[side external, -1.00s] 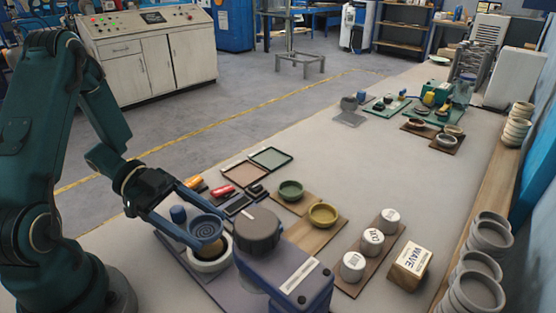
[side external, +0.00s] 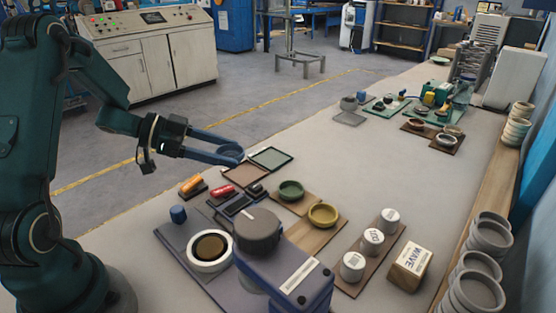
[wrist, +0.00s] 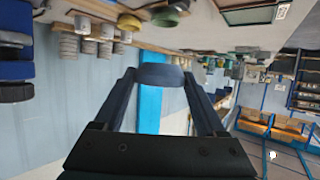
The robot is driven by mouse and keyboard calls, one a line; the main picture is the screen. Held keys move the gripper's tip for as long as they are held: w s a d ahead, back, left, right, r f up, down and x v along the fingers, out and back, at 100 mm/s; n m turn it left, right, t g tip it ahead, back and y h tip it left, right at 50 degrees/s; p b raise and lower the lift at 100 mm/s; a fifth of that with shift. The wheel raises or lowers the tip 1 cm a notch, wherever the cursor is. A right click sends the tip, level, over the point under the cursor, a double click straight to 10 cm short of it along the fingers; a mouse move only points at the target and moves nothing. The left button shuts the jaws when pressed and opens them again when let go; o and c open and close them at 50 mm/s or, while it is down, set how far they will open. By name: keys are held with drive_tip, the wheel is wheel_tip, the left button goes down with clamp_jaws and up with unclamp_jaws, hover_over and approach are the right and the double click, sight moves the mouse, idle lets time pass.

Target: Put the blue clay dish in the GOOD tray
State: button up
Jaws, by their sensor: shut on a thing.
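The blue clay dish (side external: 231,156) is held between the fingertips of my gripper (side external: 226,151), raised in the air. In the wrist view the dish (wrist: 160,75) shows nearly edge-on between the two fingers. In the side view it is just left of and above two shallow trays, a pinkish one (side external: 245,175) and a greenish one (side external: 271,158). I cannot read any label that tells which is GOOD. The dish looks apart from both trays, and part of it is hidden by the fingers.
A blue-grey machine with a white ring (side external: 193,260) and a dark round head (side external: 257,230) stands in front. A green dish (side external: 291,190) and a yellow dish (side external: 323,214) sit on wooden boards. An orange piece (side external: 192,186) lies near the trays.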

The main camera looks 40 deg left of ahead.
sight(267, 161)
drive_tip(key=w+a+f+n+t+y, duration=0.1)
drive_tip(key=w+n+y, duration=0.1)
drive_tip(key=w, duration=0.3)
drive_tip(key=w+a+f+n+t+y, duration=0.1)
drive_tip(key=w+a+n+y, duration=0.1)
drive_tip(key=w, duration=0.4)
drive_tip(key=w+a+f+n+t+y, duration=0.1)
drive_tip(key=w+a+n+y, duration=0.1)
drive_tip(key=w, duration=0.4)
drive_tip(key=shift+w+a+f+y, duration=0.2)
drive_tip(key=shift+a+y, duration=0.05)
drive_tip(key=shift+y, duration=0.25)
drive_tip(key=shift+f, duration=3.2)
drive_tip(key=shift+f, duration=0.4)
